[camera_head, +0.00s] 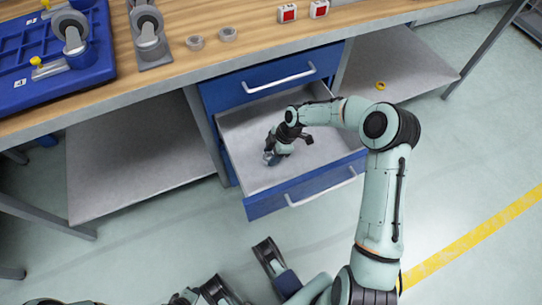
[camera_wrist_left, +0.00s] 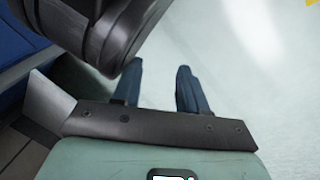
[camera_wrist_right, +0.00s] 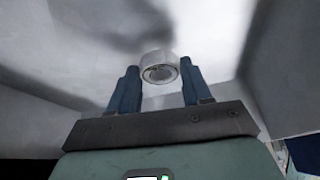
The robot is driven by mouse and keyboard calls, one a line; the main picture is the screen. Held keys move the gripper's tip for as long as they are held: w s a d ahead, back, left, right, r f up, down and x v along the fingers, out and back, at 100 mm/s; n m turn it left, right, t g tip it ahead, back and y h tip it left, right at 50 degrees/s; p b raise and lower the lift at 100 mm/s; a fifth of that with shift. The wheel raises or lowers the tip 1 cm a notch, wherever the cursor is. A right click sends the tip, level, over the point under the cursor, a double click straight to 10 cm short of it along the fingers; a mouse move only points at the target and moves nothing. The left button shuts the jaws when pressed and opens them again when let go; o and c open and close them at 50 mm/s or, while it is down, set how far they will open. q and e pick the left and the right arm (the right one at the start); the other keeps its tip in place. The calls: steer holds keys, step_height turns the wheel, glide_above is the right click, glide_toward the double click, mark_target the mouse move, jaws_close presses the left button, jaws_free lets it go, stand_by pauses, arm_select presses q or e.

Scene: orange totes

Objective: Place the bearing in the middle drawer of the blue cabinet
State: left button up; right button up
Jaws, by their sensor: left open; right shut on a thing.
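The blue cabinet (camera_head: 250,87) stands under the workbench with its top drawer shut. The drawer below it (camera_head: 240,125) is pulled out, and its grey inside shows. The bearing is hardly visible in the head view. My left gripper (camera_wrist_left: 157,85) is open and empty over the pale floor.
Two grey rings (camera_head: 195,43) lie on the wooden bench top (camera_head: 250,22). A blue tray (camera_head: 50,85) with metal parts is at its left. Red-and-white boxes (camera_head: 287,13) stand at the back. A yellow ring (camera_head: 380,86) lies on the right lower shelf (camera_head: 420,70).

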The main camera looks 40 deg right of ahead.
arm_select(q)
steer(key=shift+s+a+f, duration=0.1)
steer(key=shift+s+f, duration=0.35)
arm_select(e)
steer(key=shift+f, duration=0.75)
steer(key=shift+f, duration=0.1)
steer(key=o, duration=1.1)
steer(key=shift+f, duration=0.1)
arm_select(q)
steer(key=shift+s, duration=0.1)
arm_select(e)
steer(key=p+v, duration=0.2)
steer(key=v, duration=0.5)
steer(key=shift+w+a, duration=0.1)
arm_select(q)
step_height(320, 180, up, 6)
steer(key=w+d+p, duration=0.1)
steer(key=w+d, duration=0.1)
steer(key=shift+f+p, duration=0.15)
steer(key=shift+p, duration=0.15)
arm_select(e)
steer(key=shift+v, duration=2.75)
